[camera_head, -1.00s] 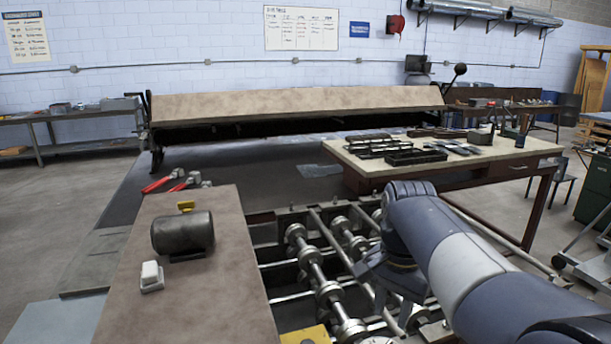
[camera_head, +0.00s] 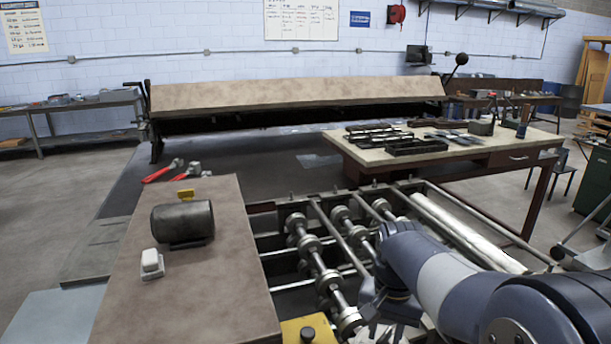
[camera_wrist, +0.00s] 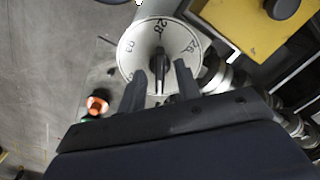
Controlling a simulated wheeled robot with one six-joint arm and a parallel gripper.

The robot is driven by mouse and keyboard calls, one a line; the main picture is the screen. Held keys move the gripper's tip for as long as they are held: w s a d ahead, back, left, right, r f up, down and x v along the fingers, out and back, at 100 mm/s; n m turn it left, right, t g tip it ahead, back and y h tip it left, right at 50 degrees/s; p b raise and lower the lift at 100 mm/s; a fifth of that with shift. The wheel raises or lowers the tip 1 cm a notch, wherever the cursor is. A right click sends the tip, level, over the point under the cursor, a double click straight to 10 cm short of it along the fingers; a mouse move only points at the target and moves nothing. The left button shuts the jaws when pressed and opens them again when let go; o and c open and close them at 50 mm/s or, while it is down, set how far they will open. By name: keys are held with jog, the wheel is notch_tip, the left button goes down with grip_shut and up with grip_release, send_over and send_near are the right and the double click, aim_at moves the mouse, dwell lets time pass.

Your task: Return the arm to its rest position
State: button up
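My arm (camera_head: 440,280) reaches in from the lower right in the head view, over the roller machine; its far end drops near the bottom edge. In the wrist view my gripper (camera_wrist: 160,84) has its two dark fingers apart. A round white dial (camera_wrist: 132,53) with printed numbers and a dark pointer knob (camera_wrist: 159,62) lies beyond the fingertips. The knob shows in the gap between the fingers. I cannot tell whether a finger touches it. The fingers are hidden in the head view.
The roller machine (camera_head: 318,258) lies left of my arm, with a motor (camera_head: 183,222) on its brown top. A workbench (camera_head: 345,146) with tools stands behind. The wrist view shows an orange-red button (camera_wrist: 97,104) and a yellow block (camera_wrist: 247,28). Open floor (camera_head: 520,225) lies right.

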jog(key=n+b, duration=0.1)
jog(key=n, duration=0.4)
jog(key=shift+b, duration=0.3)
jog(key=shift+n, duration=0.8)
jog(key=shift+r, duration=0.1)
